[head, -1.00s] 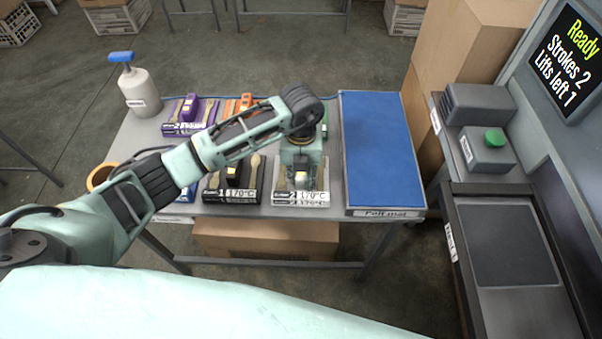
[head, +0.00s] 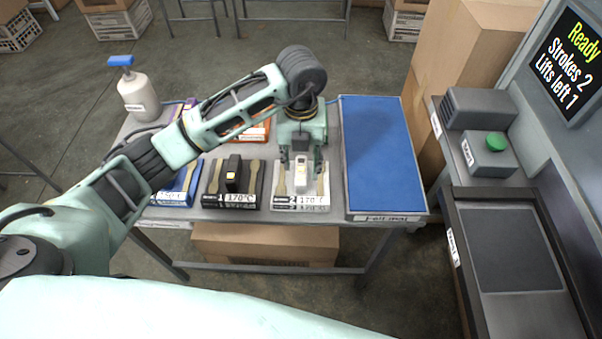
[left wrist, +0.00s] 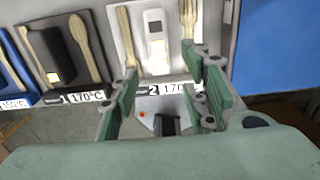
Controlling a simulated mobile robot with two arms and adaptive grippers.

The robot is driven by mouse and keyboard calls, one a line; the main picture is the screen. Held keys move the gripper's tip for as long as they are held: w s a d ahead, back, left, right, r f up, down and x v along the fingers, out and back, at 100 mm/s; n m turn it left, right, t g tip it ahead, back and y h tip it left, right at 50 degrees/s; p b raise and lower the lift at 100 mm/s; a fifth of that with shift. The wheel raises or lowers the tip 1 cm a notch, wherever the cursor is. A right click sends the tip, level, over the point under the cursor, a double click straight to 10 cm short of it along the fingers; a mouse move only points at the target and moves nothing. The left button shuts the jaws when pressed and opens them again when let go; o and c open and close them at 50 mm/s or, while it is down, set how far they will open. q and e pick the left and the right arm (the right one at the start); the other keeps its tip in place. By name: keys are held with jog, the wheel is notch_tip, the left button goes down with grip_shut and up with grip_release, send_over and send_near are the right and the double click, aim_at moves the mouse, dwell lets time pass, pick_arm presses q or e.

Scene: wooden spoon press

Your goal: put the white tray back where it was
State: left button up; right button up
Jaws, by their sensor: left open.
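The white tray (head: 290,190) rests on the grey table between the black tray and the blue felt mat. My left gripper (head: 301,163) is open and empty above the back of the tray, fingers on either side of the handle's line. In the left wrist view, the white tray (left wrist: 139,45) lies beyond the two parted fingers (left wrist: 168,88), with the handle (left wrist: 155,35) standing clear between them. My right gripper is not in view.
A black tray (head: 212,190) stands just left, then a blue one (head: 170,198). The bare blue felt mat (head: 378,150) lies right. An orange tray (head: 255,133) is behind, partly hidden by my arm. The press (head: 510,250) stands at far right; its screen reads Ready, Strokes 2, Lifts left 1.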

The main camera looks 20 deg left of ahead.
aim_at(301, 176)
pick_arm(q)
jog(key=shift+r, duration=2.05)
